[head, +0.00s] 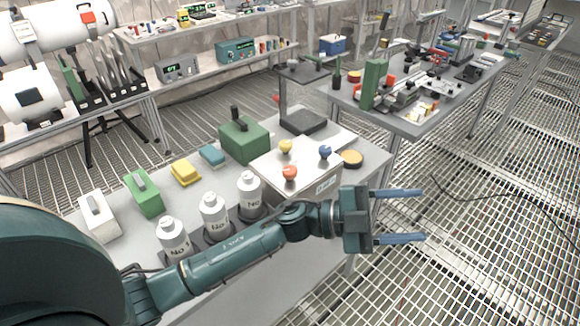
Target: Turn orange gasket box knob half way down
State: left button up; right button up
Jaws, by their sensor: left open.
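My left gripper (424,215) is open and empty, with two blue fingers pointing right. It is to the right of the box, past the table's right side in the picture. My right gripper is not in view.
Several white bottles (214,218) stand left of the box, close behind my left arm. A green case (243,138) and a dark stand (303,121) are behind it. The grated floor (480,200) at right is open.

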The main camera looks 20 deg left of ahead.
pick_arm(q)
jog(key=m+g+y, duration=0.1)
jog(key=m+g, duration=0.3)
jog(key=g, duration=0.1)
jog(key=n+y+b, duration=0.1)
jog(key=y, duration=1.8)
send_near(290, 171)
jog(key=f, duration=0.3)
jog(key=f+p, duration=0.1)
jog(key=f, duration=0.3)
jog(key=shift+w+d+f+p, duration=0.1)
jog(key=shift+w+f+p, duration=0.1)
jog(key=shift+f+p, duration=0.1)
jog(key=shift+f, duration=0.45)
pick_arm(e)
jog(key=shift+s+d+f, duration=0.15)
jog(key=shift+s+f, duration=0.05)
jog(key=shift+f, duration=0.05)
pick_arm(q)
jog(key=c, duration=1)
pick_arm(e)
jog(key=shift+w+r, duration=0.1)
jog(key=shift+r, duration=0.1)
